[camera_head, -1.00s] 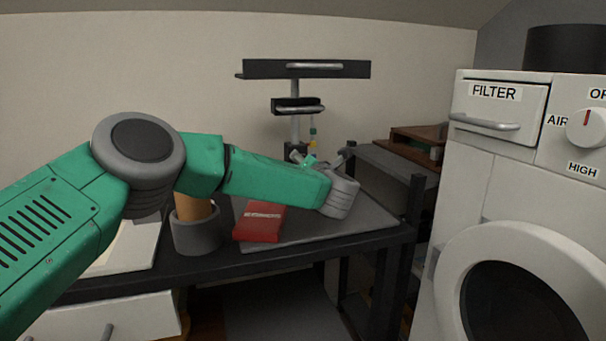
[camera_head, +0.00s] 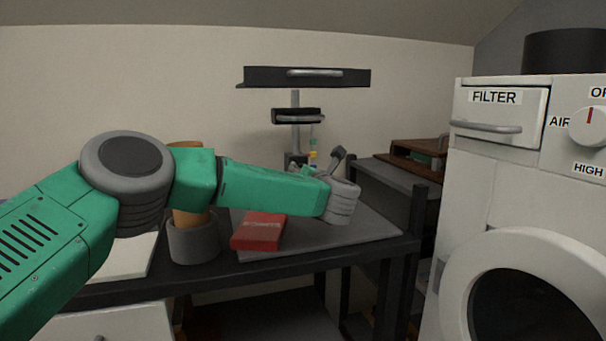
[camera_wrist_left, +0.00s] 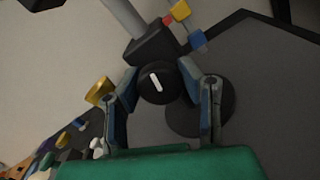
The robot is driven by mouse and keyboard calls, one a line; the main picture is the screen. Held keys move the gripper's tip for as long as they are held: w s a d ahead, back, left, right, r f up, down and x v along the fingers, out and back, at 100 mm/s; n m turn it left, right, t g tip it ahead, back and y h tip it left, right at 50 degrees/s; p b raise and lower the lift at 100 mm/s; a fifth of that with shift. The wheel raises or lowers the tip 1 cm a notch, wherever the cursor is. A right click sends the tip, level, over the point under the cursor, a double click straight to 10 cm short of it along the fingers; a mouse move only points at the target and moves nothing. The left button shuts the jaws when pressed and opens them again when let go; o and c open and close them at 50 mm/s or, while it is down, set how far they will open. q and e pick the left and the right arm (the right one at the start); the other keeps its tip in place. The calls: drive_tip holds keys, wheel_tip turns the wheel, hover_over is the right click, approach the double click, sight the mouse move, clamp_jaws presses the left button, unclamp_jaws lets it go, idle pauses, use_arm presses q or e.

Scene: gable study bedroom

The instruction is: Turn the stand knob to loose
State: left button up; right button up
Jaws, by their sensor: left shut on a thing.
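The stand (camera_head: 295,100) rises at the back of the desk, with a grey post, a clamp with a handle and a wide dark top bar. Its round black knob (camera_wrist_left: 157,82) shows in the left wrist view, with a white pointer line tilted slightly left of upright. The knob is hidden in the head view. My left gripper (camera_head: 317,166) is at the stand's foot. In the wrist view its two fingers (camera_wrist_left: 158,78) lie on both sides of the knob, shut on it. No loose or tight label is readable. My right gripper is not in view.
A red box (camera_head: 258,231) and a grey cup (camera_head: 193,242) stand on the desk below my left arm. Small yellow, red and blue pieces (camera_wrist_left: 182,11) sit close beside the stand's post. A white machine (camera_head: 500,190) with a dial and filter drawer stands at right.

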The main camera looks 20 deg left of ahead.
use_arm(q)
drive_tip(key=shift+d+f, duration=0.1)
drive_tip(key=shift+f, duration=0.2)
drive_tip(key=o, duration=1.2)
drive_tip(key=shift+c, duration=0.2)
drive_tip(key=shift+o, duration=0.2)
drive_tip(key=shift+w, duration=0.1)
drive_tip(key=shift+r, duration=0.15)
drive_tip(key=v, duration=1.2)
